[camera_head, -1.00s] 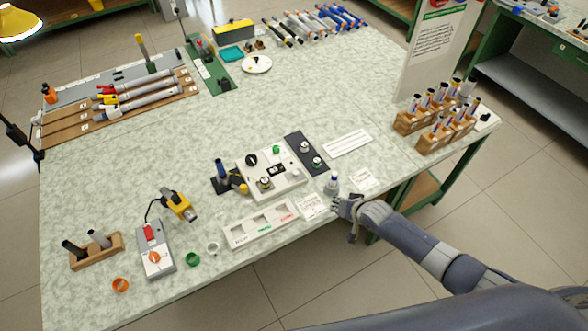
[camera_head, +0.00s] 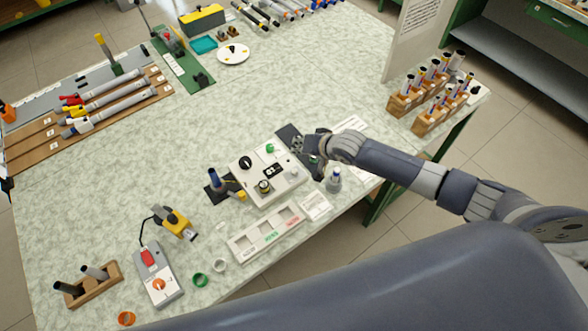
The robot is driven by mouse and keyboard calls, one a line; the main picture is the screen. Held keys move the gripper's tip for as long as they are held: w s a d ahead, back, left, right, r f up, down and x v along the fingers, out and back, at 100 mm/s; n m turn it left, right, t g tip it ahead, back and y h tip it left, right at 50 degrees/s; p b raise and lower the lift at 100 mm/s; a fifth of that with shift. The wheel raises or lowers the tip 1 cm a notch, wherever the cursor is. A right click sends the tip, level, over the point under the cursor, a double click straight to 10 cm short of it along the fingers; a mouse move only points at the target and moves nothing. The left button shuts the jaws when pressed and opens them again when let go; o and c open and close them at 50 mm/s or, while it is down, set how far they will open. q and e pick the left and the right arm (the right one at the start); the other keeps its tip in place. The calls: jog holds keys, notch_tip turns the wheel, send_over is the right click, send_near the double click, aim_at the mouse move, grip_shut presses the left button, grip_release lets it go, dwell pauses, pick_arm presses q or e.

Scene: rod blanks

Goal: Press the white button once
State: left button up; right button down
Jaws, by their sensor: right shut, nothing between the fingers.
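The white control box (camera_head: 257,168) stands near the table's front edge, with a black knob (camera_head: 245,162), a green button (camera_head: 270,148), a small dark display (camera_head: 273,170) and a round fitting (camera_head: 263,186) on top. The white button (camera_head: 296,172) seems to be the pale round spot at the box's right side; it is small and hard to make out. My right gripper (camera_head: 299,146) is shut and empty, above the dark plate beside the box, behind the white button. It hides part of that plate. My left gripper is not in view.
A small bottle (camera_head: 334,179) stands under my right forearm. A three-slot tray (camera_head: 240,246) and a paper card (camera_head: 316,205) lie in front of the box. Wooden tube racks (camera_head: 432,121) stand at the right.

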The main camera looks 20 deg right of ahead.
jog(key=b, duration=0.8)
send_over(297, 170)
notch_tip(297, 170, down, 8)
jog(key=shift+w+f, duration=0.1)
jog(key=shift+w, duration=0.05)
jog(key=shift+f, duration=0.4)
jog(key=shift+f, duration=0.1)
dwell(0.6)
jog(key=shift+f, duration=0.3)
jog(key=shift+f+b, duration=0.55)
dwell(0.7)
jog(key=shift+r, duration=0.1)
jog(key=shift+r+p, duration=0.85)
jog(key=shift+p, duration=0.2)
